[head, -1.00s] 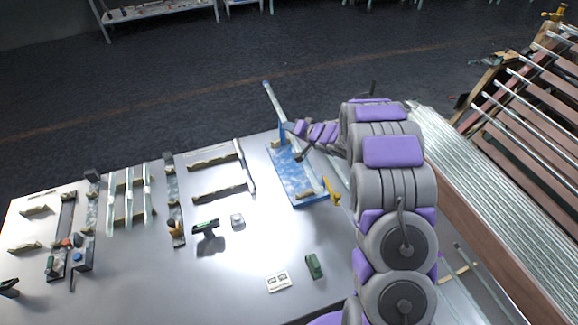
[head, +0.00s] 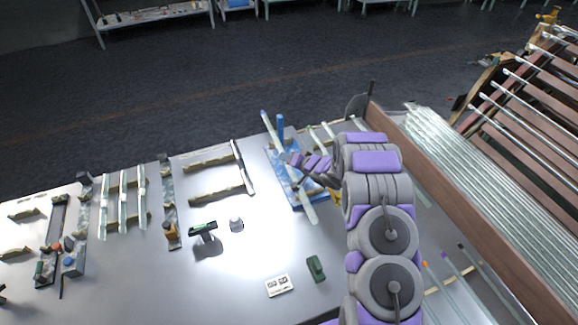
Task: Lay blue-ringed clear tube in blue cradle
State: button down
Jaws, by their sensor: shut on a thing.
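The blue cradle (head: 308,203) is a flat blue marbled base with a blue post (head: 281,124) at its far end, at the table's back right. A clear tube (head: 268,123) slants across it, its far end beyond the base and its near end (head: 310,213) over the base's front edge. My gripper (head: 290,160) is shut on this tube around its middle. The tube looks skewed to the base; I cannot tell whether it touches it. The blue ring is too small to make out. My arm hides the cradle's right side.
Other clear tubes (head: 123,205) rest on supports at left. Another tube (head: 242,168) lies at the right ends of two bars. A green-topped black stand (head: 203,230), a green block (head: 316,268) and a white card (head: 279,285) are nearer.

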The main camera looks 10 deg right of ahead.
notch_tip(320, 180, down, 3)
jog(key=shift+a, duration=0.1)
jog(key=shift+f+b, duration=0.2)
jog(key=shift+b, duration=0.1)
jog(key=shift+d+r, duration=0.1)
jog(key=shift+d, duration=0.35)
jog(key=c, duration=1.2)
grip_release()
jog(key=o, duration=0.4)
jog(key=shift+a, duration=0.3)
